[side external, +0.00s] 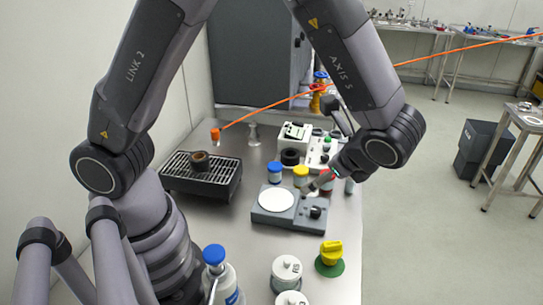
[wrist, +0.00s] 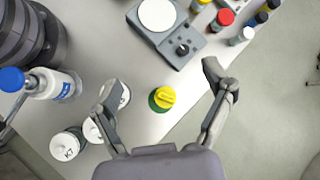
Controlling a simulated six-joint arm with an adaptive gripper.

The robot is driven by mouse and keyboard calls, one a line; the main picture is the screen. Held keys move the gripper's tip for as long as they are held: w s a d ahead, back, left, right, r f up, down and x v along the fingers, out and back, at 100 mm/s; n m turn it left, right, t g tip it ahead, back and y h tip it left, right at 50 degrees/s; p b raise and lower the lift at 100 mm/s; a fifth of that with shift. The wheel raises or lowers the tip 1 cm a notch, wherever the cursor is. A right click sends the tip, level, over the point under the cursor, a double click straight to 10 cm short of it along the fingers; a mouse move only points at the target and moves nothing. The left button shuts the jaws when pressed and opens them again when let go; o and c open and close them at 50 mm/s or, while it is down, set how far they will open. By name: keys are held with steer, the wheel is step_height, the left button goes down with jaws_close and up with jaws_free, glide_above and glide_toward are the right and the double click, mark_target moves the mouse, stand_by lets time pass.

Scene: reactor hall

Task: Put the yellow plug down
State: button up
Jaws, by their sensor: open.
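The yellow plug (side external: 331,252) stands upright on a round green base near the front right edge of the metal bench. It also shows in the wrist view (wrist: 165,96), between my spread fingers and clear of both. My gripper (side external: 314,186) appears in the side view in front of the grey hot plate or scale, raised and apart from the plug. In the wrist view my gripper (wrist: 161,78) is open with nothing between its fingertips.
The grey device with a white disc (side external: 277,201) sits behind the plug. White lidded jars (side external: 286,272) and a blue-capped bottle (side external: 217,268) stand left of it. Coloured-cap vials (wrist: 226,18) stand beyond. An orange line crosses above. Bare bench surrounds the plug.

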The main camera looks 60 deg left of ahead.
steer(key=s+a+r+n+t+h, duration=0.4)
steer(key=s+a+r+n+h, duration=0.4)
steer(key=s+a+r+n, duration=0.4)
steer(key=s+r+n, duration=0.2)
steer(key=s+r, duration=0.2)
steer(key=shift+a+n, duration=0.3)
steer(key=shift+a, duration=0.1)
